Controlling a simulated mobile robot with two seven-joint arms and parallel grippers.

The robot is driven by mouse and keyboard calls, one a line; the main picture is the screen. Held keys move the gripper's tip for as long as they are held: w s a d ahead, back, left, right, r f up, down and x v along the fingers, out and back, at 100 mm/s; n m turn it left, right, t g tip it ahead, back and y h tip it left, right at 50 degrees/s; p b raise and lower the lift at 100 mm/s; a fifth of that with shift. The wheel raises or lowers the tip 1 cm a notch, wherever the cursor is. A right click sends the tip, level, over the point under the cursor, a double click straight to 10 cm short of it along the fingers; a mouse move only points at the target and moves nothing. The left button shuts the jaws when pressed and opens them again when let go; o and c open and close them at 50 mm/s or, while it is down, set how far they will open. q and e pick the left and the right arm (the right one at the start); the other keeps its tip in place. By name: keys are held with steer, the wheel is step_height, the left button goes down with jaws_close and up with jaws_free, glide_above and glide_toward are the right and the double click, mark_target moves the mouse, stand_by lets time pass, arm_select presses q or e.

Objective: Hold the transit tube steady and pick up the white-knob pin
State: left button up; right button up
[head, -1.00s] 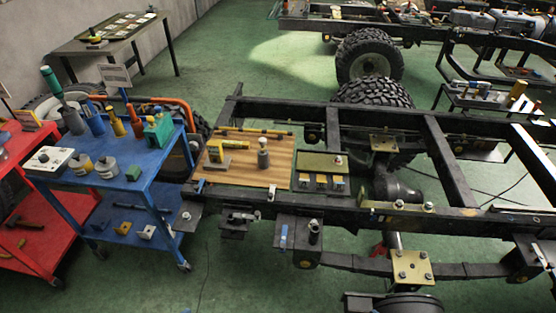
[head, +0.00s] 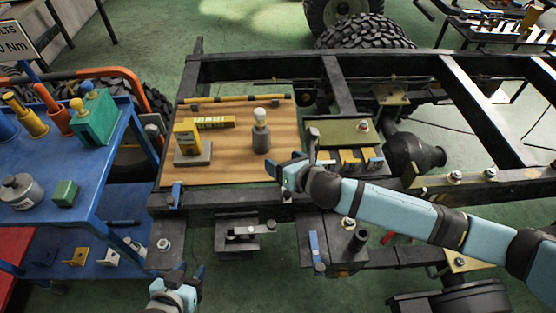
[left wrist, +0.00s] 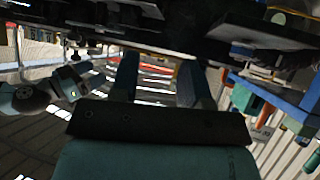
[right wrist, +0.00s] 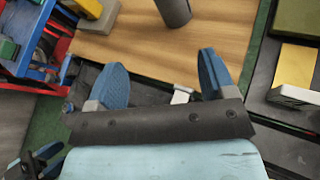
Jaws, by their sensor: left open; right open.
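The white-knob pin (head: 260,114) stands upright in a grey cylinder (head: 261,139), which I take to be the transit tube, on the wooden board (head: 225,171). The cylinder's lower part also shows at the top of the right wrist view (right wrist: 173,10); the knob is out of that frame. My right gripper (head: 290,167) is open and empty over the board's front right edge, in front of the cylinder and apart from it. My left gripper (head: 187,272) is open and empty, low in front of the frame rail. The left wrist view shows its open fingers (left wrist: 159,82) but neither tube nor pin.
A yellow block on a grey base (head: 192,150) stands left on the board, with a yellow bar (head: 237,100) along the back. Blue cart (head: 60,215) stands left. Board between cylinder and front edge is mostly clear.

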mark_target(266, 143)
steer(key=shift+w+d+f+n+h+b, duration=0.15)
steer(key=shift+w+d+n, duration=0.05)
steer(key=shift+w+n, duration=0.35)
steer(key=shift+w+d+f+n+h+b, duration=0.15)
steer(key=shift+w+d+n, duration=0.05)
steer(key=shift+w+n, duration=0.3)
arm_select(q)
steer(key=w+d+r+m+g+h, duration=0.2)
steer(key=w+d+r+g+h, duration=0.1)
steer(key=w+d+r, duration=0.45)
steer(key=w+d+r+m+g+h, duration=0.15)
steer(key=w+d+r, duration=0.25)
steer(key=w+d, duration=0.6)
arm_select(e)
steer(key=shift+w, duration=0.1)
arm_select(q)
steer(key=w+a+r+m+g+y, duration=0.1)
steer(key=w+r, duration=0.3)
steer(key=w, duration=0.4)
steer(key=w+a+r+m+g+y, duration=0.1)
steer(key=w+a+r+y, duration=0.1)
steer(key=w, duration=0.5)
step_height(266, 143, up, 3)
steer(key=shift+w+a+f+m+y, duration=0.15)
steer(key=shift+w+m+y, duration=0.2)
steer(key=shift+y, duration=0.1)
arm_select(e)
steer(key=x, duration=1.3)
steer(key=shift+w+a, duration=0.25)
steer(key=shift+w, duration=0.1)
